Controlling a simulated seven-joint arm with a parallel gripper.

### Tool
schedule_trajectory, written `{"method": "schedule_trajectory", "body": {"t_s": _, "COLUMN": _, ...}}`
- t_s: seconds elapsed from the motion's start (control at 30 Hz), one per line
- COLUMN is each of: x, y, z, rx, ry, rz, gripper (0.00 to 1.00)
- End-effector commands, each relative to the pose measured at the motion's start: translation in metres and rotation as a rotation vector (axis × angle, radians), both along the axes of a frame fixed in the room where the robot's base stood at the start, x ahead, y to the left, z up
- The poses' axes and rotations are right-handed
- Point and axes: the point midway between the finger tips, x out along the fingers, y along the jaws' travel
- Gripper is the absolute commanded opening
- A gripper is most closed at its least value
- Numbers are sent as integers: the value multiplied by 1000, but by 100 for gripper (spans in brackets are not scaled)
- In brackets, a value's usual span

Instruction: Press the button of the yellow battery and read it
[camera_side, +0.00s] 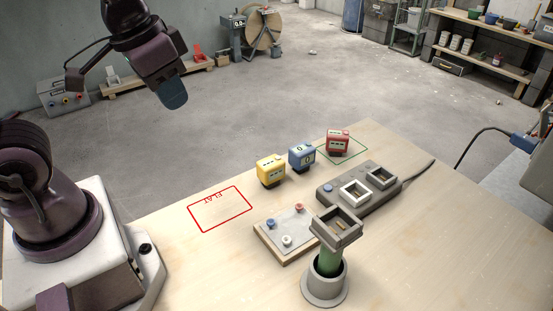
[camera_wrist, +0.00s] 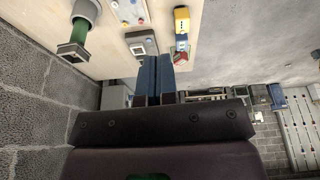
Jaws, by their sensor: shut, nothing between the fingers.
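The yellow battery (camera_side: 271,169) stands upright on the table in the side view, at the left end of a row with a blue battery (camera_side: 302,157) and a red battery (camera_side: 338,141). Its front has a small dark panel with marks too small to read. I cannot make out its button or whether it is lit. In the wrist view the yellow battery (camera_wrist: 182,20) is near the top. My gripper (camera_side: 174,98) is high in the air, left of and well apart from the batteries. Its blue fingers (camera_wrist: 155,58) are shut and empty.
A red outline marked FLAT (camera_side: 220,208) is empty. The red battery stands at a green outline (camera_side: 364,150). A grey two-bay unit (camera_side: 333,196), a board with coloured knobs (camera_side: 270,240) and a green post with a square socket (camera_side: 330,262) stand to the right and front.

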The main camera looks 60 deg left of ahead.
Motion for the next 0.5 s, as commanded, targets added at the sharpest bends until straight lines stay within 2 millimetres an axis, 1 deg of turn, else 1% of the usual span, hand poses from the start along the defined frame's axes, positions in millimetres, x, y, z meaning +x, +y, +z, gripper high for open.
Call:
{"method": "schedule_trajectory", "body": {"t_s": 0.03, "x": 10, "y": 1, "z": -11, "rx": -9, "ry": 30, "rz": 21, "gripper": 0}}
{"method": "schedule_trajectory", "body": {"t_s": 0.2, "x": 48, "y": 5, "z": -43, "rx": -47, "ry": 51, "rz": 126, "gripper": 0}}
{"method": "schedule_trajectory", "body": {"t_s": 0.37, "x": 88, "y": 12, "z": -79, "rx": -83, "ry": 20, "rz": 263, "gripper": 0}}
{"method": "schedule_trajectory", "body": {"t_s": 0.5, "x": 123, "y": 21, "z": -114, "rx": -116, "ry": -42, "rz": 411, "gripper": 0}}
